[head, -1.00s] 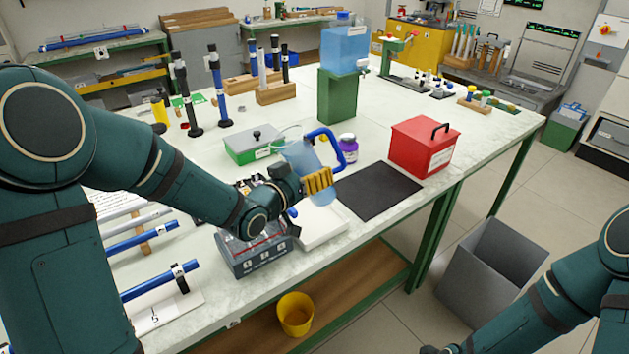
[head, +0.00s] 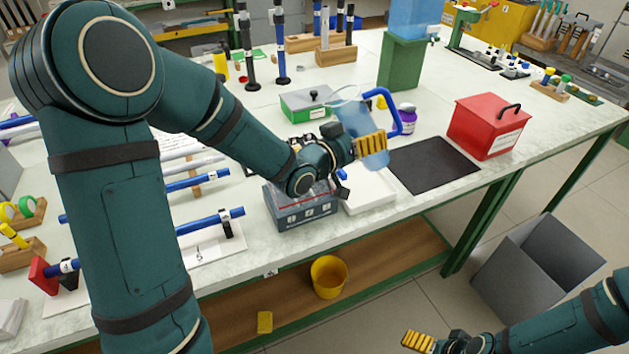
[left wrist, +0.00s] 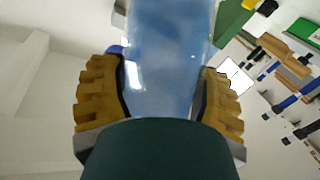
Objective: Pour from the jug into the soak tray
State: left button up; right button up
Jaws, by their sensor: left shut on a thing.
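The jug (head: 372,143) is clear pale blue with a bright blue handle on its right. My left gripper (head: 370,144) is shut around its body and holds it above the bench, leaning with its rim to the left in the head view. In the left wrist view the jug (left wrist: 168,60) stands between both yellow finger pads. A shallow white tray (head: 372,199), apparently the soak tray, lies on the bench below the jug, partly hidden by my gripper. No stream shows. My right gripper (head: 436,342) is low at the bottom edge, away from the bench; its opening is unclear.
A dark box with a clear top (head: 305,214) stands left of the white tray. A black mat (head: 433,164) lies to its right, then a red box (head: 487,126). A green box (head: 305,103) and a purple-labelled bottle (head: 407,121) stand behind. A grey bin (head: 540,268) is on the floor.

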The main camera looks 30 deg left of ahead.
pick_arm(q)
jog(key=shift+w+d+r+n+t, duration=0.15)
jog(key=shift+d+n+t, duration=0.2)
jog(key=shift+n+t, duration=0.2)
jog(key=shift+w+d+r+n+t, duration=0.1)
jog(key=shift+w+d+n+t, duration=0.05)
jog(key=shift+d+n+t, duration=0.3)
dwell(2.9)
jog(key=shift+n, duration=0.3)
jog(key=shift+d+n+t+h, duration=0.15)
jog(key=shift+n+t+h, duration=0.15)
jog(key=shift+n, duration=0.1)
dwell(1.1)
jog(key=shift+w+d+n+t, duration=0.1)
jog(key=shift+w+n+t, duration=0.05)
jog(key=shift+n+t, duration=0.15)
dwell(0.7)
jog(key=shift+f+n+t, duration=0.1)
jog(key=shift+n+t, duration=0.2)
jog(key=shift+d+n, duration=0.1)
jog(key=shift+n, duration=0.2)
dwell(0.7)
